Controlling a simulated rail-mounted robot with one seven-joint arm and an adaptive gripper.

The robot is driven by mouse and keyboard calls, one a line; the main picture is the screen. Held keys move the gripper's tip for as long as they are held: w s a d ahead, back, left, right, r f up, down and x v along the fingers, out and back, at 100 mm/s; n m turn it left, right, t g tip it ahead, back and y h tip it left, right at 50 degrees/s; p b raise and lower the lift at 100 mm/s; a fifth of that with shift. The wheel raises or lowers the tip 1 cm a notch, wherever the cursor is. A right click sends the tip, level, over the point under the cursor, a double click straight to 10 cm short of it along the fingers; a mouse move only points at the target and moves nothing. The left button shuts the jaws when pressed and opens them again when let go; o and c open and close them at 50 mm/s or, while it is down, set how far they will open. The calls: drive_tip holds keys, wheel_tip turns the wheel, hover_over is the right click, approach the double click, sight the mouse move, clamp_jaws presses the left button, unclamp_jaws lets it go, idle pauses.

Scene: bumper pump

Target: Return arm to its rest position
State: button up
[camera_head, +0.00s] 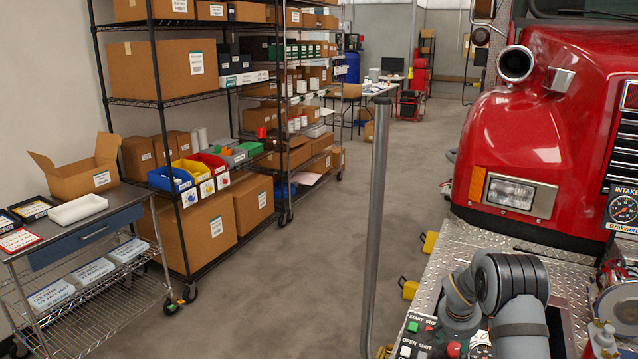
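My arm (512,285) shows at the lower right, folded over the diamond-plate bumper of a red fire truck (560,120). Its grey links and dark joint rings bend close to the camera, above a dark recess in the bumper. No gripper fingers can be made out; the end of the arm is hidden or out of frame. No held object shows.
A control panel (415,340) with green and red buttons lies left of my arm. A vertical metal pole (376,200) stands nearby. An intake gauge (622,209) is at the right. Shelving (165,100) and a cart (95,228) stand left; the floor between is clear.

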drive_tip(key=v, duration=0.8)
drive_tip(key=x, duration=1.2)
drive_tip(key=shift+s, duration=0.2)
drive_tip(key=shift+w+r+m+p, duration=0.1)
drive_tip(key=shift+r+m+p, duration=0.3)
drive_tip(key=shift+p, duration=0.85)
drive_tip(key=shift+a+r+b, duration=0.1)
drive_tip(key=shift+b, duration=0.4)
drive_tip(key=s+a+r+m+g+b, duration=0.2)
drive_tip(key=s+a+r+m+g, duration=0.1)
drive_tip(key=s+r+m, duration=0.45)
wheel_tip(320, 180, up, 9)
drive_tip(key=d+m+t+y+b, duration=0.1)
drive_tip(key=m+t+y+b, duration=0.15)
drive_tip(key=m+b, duration=0.45)
drive_tip(key=m+t+b, duration=0.2)
drive_tip(key=t+b, duration=0.1)
drive_tip(key=b, duration=1.5)
hover_over(455, 349)
drive_tip(key=s, duration=0.5)
wheel_tip(455, 349, down, 9)
drive_tip(key=shift+a+h, duration=0.25)
drive_tip(key=shift+h, duration=0.2)
